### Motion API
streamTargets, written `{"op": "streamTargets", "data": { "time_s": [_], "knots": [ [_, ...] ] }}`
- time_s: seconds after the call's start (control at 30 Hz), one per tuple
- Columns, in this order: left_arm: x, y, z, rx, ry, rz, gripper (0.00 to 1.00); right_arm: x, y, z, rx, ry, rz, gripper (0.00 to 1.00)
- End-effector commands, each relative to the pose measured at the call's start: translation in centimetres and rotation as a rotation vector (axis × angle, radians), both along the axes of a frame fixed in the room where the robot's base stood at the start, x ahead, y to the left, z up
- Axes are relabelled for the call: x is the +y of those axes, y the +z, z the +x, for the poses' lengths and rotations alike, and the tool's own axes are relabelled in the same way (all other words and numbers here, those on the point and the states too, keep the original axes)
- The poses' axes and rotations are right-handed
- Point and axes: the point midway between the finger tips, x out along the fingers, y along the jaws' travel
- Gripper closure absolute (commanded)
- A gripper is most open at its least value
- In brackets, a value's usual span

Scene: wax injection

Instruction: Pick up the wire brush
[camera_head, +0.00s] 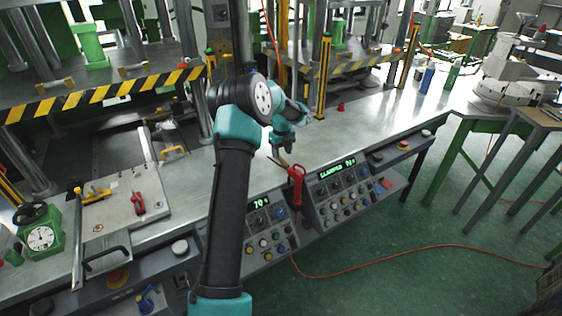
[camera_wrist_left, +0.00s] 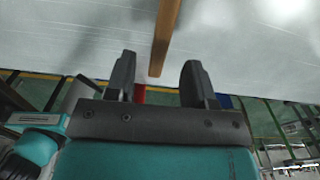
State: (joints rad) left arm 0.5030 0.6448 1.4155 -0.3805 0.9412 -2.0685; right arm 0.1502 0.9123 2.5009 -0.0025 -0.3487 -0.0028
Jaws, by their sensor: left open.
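The wire brush shows in the left wrist view as a long, narrow brown wooden handle (camera_wrist_left: 165,35) on the pale metal table. Its near end lies between my left gripper's fingertips (camera_wrist_left: 158,68), and the rest runs away past the top edge, so the bristles are out of this view. The two dark fingers are open, with a gap on each side of the handle. In the head view my left gripper (camera_head: 283,149) points down at the table's front edge, above the control panels, and the brush is mostly hidden there. My right gripper is not in view.
A red-handled tool (camera_head: 297,185) stands at the table edge just beside the gripper, between two button panels (camera_head: 350,190). A small red item (camera_head: 341,106) is farther back. A clamp plate (camera_head: 120,205) and green dial gauge (camera_head: 40,237) are at left. The table right of the gripper is mostly clear.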

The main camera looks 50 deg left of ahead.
Motion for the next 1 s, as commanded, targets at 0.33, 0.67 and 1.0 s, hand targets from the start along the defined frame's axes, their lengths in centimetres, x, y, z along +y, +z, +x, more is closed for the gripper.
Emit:
{"op": "streamTargets", "data": {
  "time_s": [0.33, 0.67, 1.0],
  "knots": [
    [-0.1, -4.3, 0.0, 0.002, -0.001, -0.002, 0.51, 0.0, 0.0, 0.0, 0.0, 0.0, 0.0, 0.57],
    [-0.1, -4.5, 0.0, 0.001, -0.001, -0.001, 0.51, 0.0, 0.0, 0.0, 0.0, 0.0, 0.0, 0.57],
    [-0.1, -4.4, 0.0, 0.001, -0.001, -0.001, 0.66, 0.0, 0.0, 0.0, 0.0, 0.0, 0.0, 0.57]
  ]
}}
